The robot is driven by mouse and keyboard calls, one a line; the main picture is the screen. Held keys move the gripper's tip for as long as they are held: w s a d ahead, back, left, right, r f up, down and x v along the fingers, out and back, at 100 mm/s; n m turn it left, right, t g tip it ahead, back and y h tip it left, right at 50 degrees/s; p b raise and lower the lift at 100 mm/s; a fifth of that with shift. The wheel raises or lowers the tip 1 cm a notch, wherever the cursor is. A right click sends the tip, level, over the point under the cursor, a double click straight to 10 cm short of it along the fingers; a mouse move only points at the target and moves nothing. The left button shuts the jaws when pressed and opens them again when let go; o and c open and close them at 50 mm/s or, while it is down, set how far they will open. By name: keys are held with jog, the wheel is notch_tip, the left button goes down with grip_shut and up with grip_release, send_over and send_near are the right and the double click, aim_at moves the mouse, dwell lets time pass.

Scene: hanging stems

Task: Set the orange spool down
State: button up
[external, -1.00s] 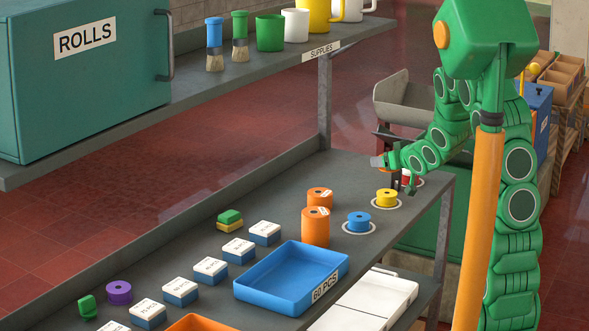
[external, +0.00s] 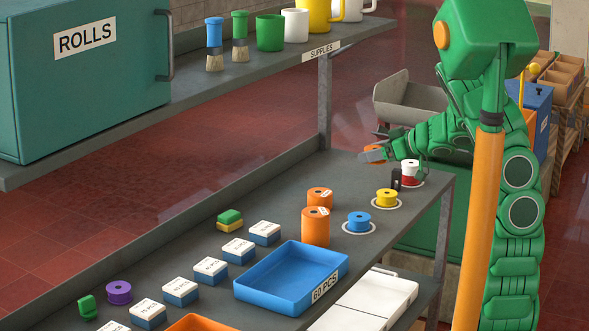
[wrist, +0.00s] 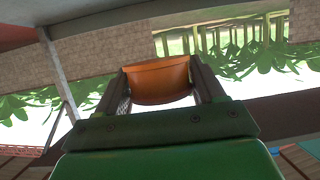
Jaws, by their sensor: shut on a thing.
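My gripper (external: 373,154) is shut on the orange spool (wrist: 160,82), which sits between its two fingers in the wrist view. In the external view only a bit of orange (external: 372,147) shows behind the fingers, above the far right end of the table. The held spool is clear of the table top. A yellow spool (external: 387,197) and a blue spool (external: 359,221) stand on pale round marks. A white-and-red stack (external: 410,172) stands on another round mark, just right of and below my gripper.
An orange cylinder (external: 316,229) stands beside another orange roll (external: 320,196). A blue tray (external: 291,279), labelled boxes (external: 265,233) and a purple spool (external: 119,290) fill the nearer table. A small black upright (external: 396,180) stands left of the white-and-red stack. The shelf (external: 322,50) overhangs the back.

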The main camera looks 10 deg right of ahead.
jog(key=s+a+f+n+g+y, duration=0.1)
jog(key=s+n+g, duration=0.3)
jog(key=s, duration=0.9)
jog(key=shift+f+y, duration=0.8)
jog(key=shift+f, duration=0.1)
send_over(358, 217)
jog(key=s, duration=0.1)
jog(key=f, duration=0.8)
jog(key=shift+s+d+f, duration=0.15)
jog(key=shift+s, duration=0.05)
jog(key=shift+w+a+f, duration=0.2)
jog(key=shift+w+f, duration=0.5)
jog(key=shift+f, duration=1.5)
jog(key=shift+f, duration=0.2)
jog(key=o, duration=1.1)
jog(key=shift+c, duration=0.2)
